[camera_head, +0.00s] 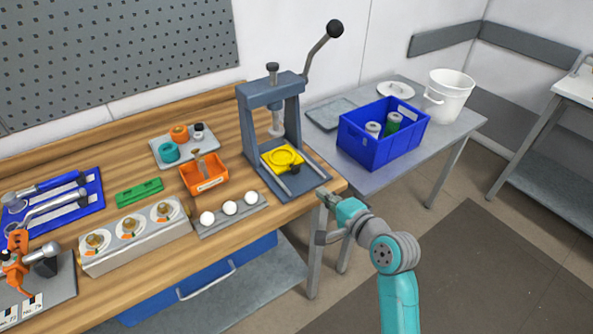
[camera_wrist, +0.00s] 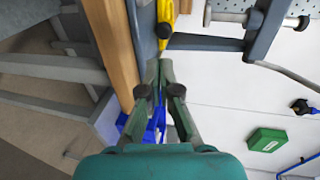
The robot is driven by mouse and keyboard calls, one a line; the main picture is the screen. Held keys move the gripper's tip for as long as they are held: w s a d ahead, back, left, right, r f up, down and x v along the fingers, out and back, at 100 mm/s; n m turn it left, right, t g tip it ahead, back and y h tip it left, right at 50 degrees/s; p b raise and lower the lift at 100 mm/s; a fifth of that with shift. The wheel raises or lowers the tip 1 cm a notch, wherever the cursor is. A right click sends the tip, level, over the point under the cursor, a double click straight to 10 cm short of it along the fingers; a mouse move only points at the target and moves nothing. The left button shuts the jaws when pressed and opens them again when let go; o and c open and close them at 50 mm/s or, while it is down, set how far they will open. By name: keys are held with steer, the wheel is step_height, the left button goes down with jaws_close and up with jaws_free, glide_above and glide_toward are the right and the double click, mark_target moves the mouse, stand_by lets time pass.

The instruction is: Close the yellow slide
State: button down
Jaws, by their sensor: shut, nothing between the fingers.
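The yellow slide (camera_head: 270,164) lies flat on the base of the grey-blue lever press (camera_head: 265,104), between two rails. It has a ring on top and a black knob (camera_head: 294,169) at its front. The slide sits forward of the press's upright frame, and bare rail shows in front of it. My gripper (camera_head: 324,197) is shut and empty, just off the bench's right front corner, in front of the press base. In the wrist view, the fingertips (camera_wrist: 160,65) point toward the slide (camera_wrist: 168,9) and its knob (camera_wrist: 163,30), apart from both.
White balls on a grey tray (camera_head: 200,231) and an orange bin (camera_head: 220,181) stand left of the press. The press lever (camera_head: 317,50) rises at the back right. A blue crate (camera_head: 408,148) stands on the grey side table. Open floor lies right of my arm.

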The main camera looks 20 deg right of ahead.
mark_target(297, 171)
steer(key=x, duration=1)
steer(key=shift+w+a+r, duration=0.1)
steer(key=shift+w+a, duration=0.2)
steer(key=shift+w, duration=0.5)
steer(key=shift+w+a, duration=0.25)
steer(key=shift+w, duration=0.5)
steer(key=shift+s+d, duration=0.1)
steer(key=shift+s, duration=0.05)
